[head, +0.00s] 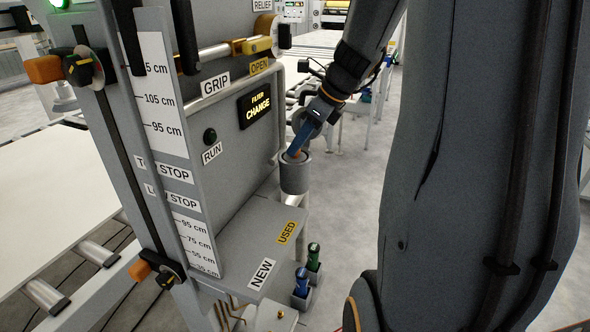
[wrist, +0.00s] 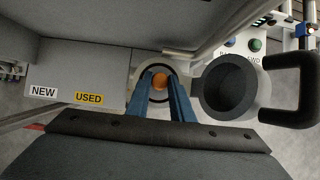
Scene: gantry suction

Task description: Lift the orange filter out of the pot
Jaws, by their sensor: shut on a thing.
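The orange filter (wrist: 159,82) shows as a small orange top in the round opening of the pot (wrist: 136,76) in the wrist view. In the head view the grey pot (head: 295,178) is fixed beside the machine, with a bit of the orange filter (head: 294,154) at its mouth. My gripper (wrist: 160,84) reaches down to the pot with its blue fingers shut on the orange filter. It also shows in the head view (head: 295,150). The filter's lower part is hidden inside the pot.
An open lid with a black handle (wrist: 290,90) lies right of the pot. A shelf (head: 245,235) carries NEW and USED labels. Below it, a blue-topped (head: 301,283) and a green-topped (head: 314,258) item stand in holders. The machine panel (head: 225,130) rises close by on the left.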

